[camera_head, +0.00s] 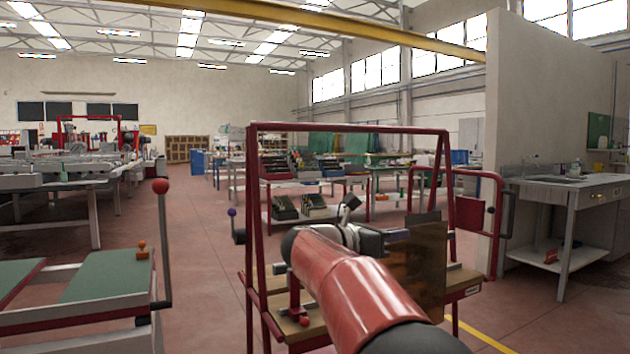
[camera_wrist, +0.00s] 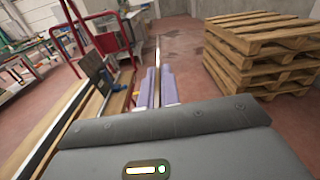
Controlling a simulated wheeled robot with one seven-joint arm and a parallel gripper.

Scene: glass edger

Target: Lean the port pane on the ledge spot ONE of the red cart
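The red cart (camera_head: 448,185) stands ahead of me, with a red upright frame and a wooden ledge (camera_head: 465,284). In the wrist view its wooden ledge (camera_wrist: 116,104) runs along the left. My gripper (camera_wrist: 157,88) has its two pale purple fingers close together on a thin pane seen edge-on (camera_wrist: 157,56). In the head view this appears to be the brown see-through pane (camera_head: 418,275), upright at the cart's right part. I cannot tell whether the pane's lower edge touches the ledge. No spot label is readable.
A dark pane or plate (camera_wrist: 98,70) leans on the cart left of my fingers. A stack of wooden pallets (camera_wrist: 262,45) stands at the right in the wrist view. A green-topped table (camera_head: 85,288) is left of the cart, with floor between.

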